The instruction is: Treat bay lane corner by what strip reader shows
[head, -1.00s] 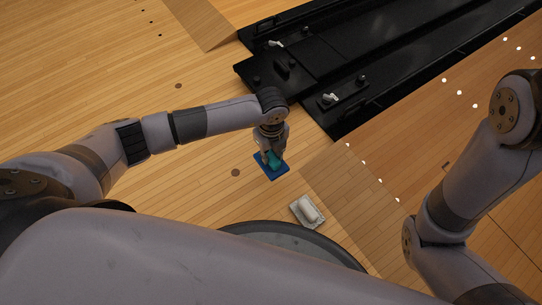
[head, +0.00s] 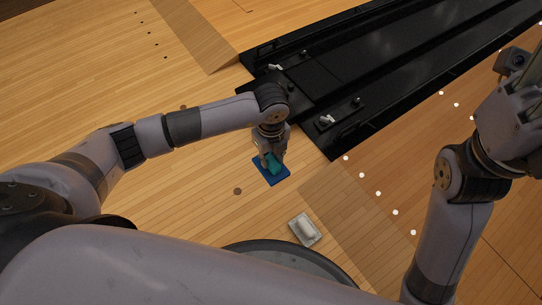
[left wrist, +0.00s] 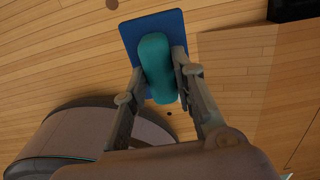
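A teal block (left wrist: 155,66) stands over a flat blue pad (left wrist: 131,33) on the wooden floor. In the head view the teal block (head: 274,164) and the blue pad (head: 270,177) lie just below the middle. My left gripper (left wrist: 159,84) reaches down from above with one finger on each side of the block, with no clear gap on either side. In the head view my left gripper (head: 269,150) partly hides the block. My right arm is raised at the right edge; its fingertips do not show. I cannot make out a strip reader display.
A pale tray (head: 304,230) with a whitish object lies on the floor near my base. A long black lane unit (head: 345,72) with small white-topped fittings (head: 327,119) runs to the upper right. White dots (head: 378,193) line the floor.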

